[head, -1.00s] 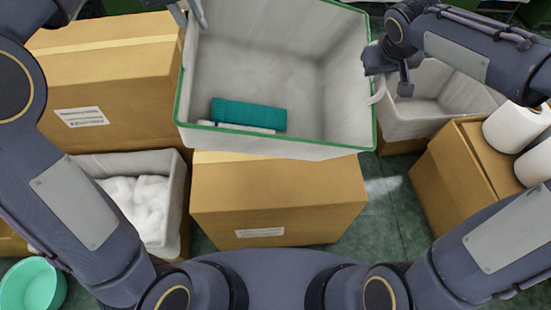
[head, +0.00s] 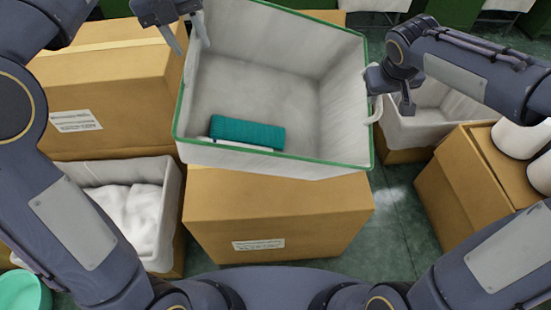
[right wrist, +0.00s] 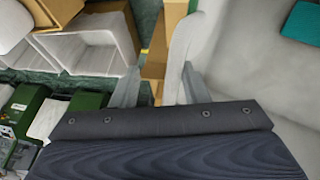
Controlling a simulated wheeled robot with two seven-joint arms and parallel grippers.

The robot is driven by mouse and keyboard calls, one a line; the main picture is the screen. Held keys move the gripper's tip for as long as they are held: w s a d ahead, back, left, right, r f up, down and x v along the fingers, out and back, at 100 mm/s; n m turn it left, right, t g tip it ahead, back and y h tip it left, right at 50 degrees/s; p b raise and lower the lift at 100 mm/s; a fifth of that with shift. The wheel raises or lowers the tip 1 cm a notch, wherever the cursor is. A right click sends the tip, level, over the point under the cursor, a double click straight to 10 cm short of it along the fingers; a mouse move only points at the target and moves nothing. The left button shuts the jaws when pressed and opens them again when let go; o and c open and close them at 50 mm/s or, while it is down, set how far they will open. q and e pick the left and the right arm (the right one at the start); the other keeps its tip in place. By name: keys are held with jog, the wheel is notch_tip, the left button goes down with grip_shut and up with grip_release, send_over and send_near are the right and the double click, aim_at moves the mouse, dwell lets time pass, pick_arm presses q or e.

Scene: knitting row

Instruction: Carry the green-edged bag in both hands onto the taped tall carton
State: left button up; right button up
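The green-edged bag (head: 290,85) is pale grey, box-shaped and upright, with a teal block (head: 247,131) and something white inside. It also shows in the right wrist view (right wrist: 260,75). My left gripper (head: 187,38) has its fingers apart at the bag's left rim, one outside and one inside. My right gripper (head: 390,100) is at the right handle (head: 377,108). In the right wrist view its fingers (right wrist: 160,75) are spread, with the pale handle near one finger. A brown carton (head: 335,17) shows behind the bag.
A labelled carton (head: 275,220) stands in front, and another with a light tape strip (head: 100,100) at left. A tub of white stuff (head: 130,210) is at lower left. A grey tub (head: 430,120) and a carton (head: 465,180) stand at right. Green floor (head: 395,225) shows between them.

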pick_arm(q)
jog(key=shift+o, duration=0.9)
jog(key=shift+a+r, duration=0.1)
jog(key=shift+a, duration=0.25)
pick_arm(e)
jog(key=shift+o, duration=0.8)
jog(key=shift+d+f, duration=0.1)
jog(key=shift+d, duration=0.35)
pick_arm(q)
jog(key=shift+d, duration=0.25)
pick_arm(e)
jog(key=shift+a, duration=0.25)
pick_arm(q)
jog(key=v, duration=0.7)
jog(key=shift+r, duration=0.2)
pick_arm(e)
jog(key=v, duration=1.2)
pick_arm(q)
jog(key=shift+a, duration=0.1)
